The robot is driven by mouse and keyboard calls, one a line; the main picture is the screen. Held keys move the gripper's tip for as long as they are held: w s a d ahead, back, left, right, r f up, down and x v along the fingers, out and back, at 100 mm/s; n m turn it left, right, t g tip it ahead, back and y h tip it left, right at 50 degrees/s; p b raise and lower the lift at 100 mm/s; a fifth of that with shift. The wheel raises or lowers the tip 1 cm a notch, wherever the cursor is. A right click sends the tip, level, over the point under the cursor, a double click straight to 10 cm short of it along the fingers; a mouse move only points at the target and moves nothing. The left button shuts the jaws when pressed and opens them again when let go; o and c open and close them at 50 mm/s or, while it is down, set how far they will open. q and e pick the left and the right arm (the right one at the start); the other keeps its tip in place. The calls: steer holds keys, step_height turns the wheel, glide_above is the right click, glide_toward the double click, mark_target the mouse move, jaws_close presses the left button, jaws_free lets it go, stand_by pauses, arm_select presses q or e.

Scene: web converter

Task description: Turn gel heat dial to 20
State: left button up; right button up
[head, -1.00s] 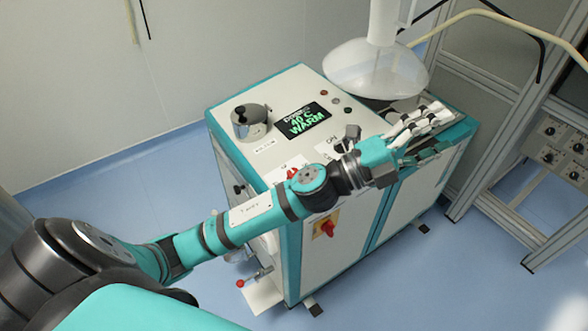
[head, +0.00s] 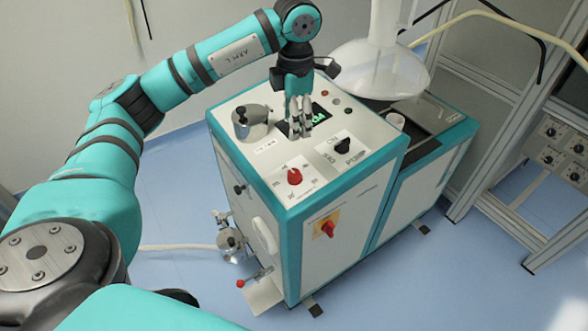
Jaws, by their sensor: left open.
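The teal and white machine has a red dial (head: 294,177) on a white marked plate at the front of its top. A black knob (head: 343,145) sits on another plate to its right. The lettering is too small to tell which one is the gel heat dial, or its exact setting. My left gripper (head: 300,133) points down over the display (head: 318,113), behind the red dial and left of the black knob. It is open and appears empty, and it hides most of the display. My right gripper is not in view.
A steel lidded pot (head: 250,122) stands at the top's left. A large clear dome (head: 376,70) hangs at the back right. A red switch on a yellow plate (head: 327,229) is on the front. A metal frame (head: 480,150) stands at right.

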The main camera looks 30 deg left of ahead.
mark_target(294, 172)
arm_select(q)
steer(key=f+p, duration=0.1)
steer(key=f, duration=0.4)
steer(key=f+p, duration=0.1)
steer(key=f, duration=0.5)
steer(key=f+p, duration=0.1)
steer(key=f, duration=0.5)
steer(key=shift+w+a, duration=0.15)
steer(key=shift+w, duration=0.1)
steer(key=c, duration=1.1)
steer(key=shift+c, duration=0.2)
